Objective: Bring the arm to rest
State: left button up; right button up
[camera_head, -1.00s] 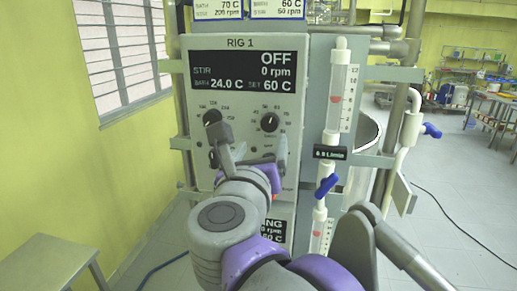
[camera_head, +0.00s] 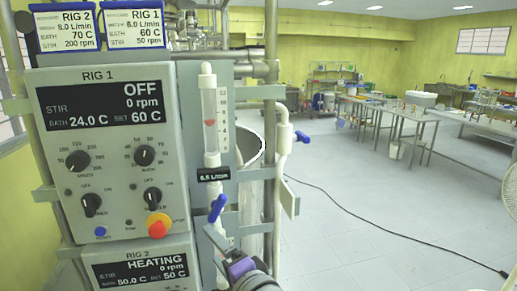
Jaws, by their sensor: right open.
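My right gripper (camera_head: 222,240) shows at the bottom of the head view, just right of the lower panel. It is open, and nothing shows between its fingers. Its purple and grey wrist runs down out of the picture. It overlaps the lower end of the flow tube in the picture; I cannot tell whether they touch. The RIG 1 panel (camera_head: 112,109) at the left reads OFF, 0 rpm, bath 24.0 C, set 60 C. My left gripper is not in view.
The RIG 2 panel (camera_head: 139,262) below reads HEATING. A flow tube (camera_head: 209,116) with a blue valve handle (camera_head: 217,208) stands beside the panels. Metal pipes and a white pipe (camera_head: 282,150) are right of it. A black cable (camera_head: 385,224) crosses the open floor; tables (camera_head: 395,112) stand farther back.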

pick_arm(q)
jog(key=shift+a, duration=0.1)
pick_arm(e)
jog(key=s+d+f+n+g+h, duration=0.2)
jog(key=s+d+f+n+h, duration=0.1)
jog(key=d+f, duration=0.5)
jog(key=s+d+f+n+g+h, duration=0.3)
jog(key=s+d+f, duration=0.3)
jog(key=d+f, duration=0.3)
jog(key=s+d+f+n+g+h, duration=0.2)
jog(key=s+d+f, duration=0.3)
jog(key=d+f, duration=0.4)
notch_tip(320, 180, down, 3)
jog(key=shift+f+n+g+h, duration=0.25)
jog(key=shift+n+h, duration=0.35)
jog(key=shift+n, duration=0.3)
jog(key=shift+a, duration=0.1)
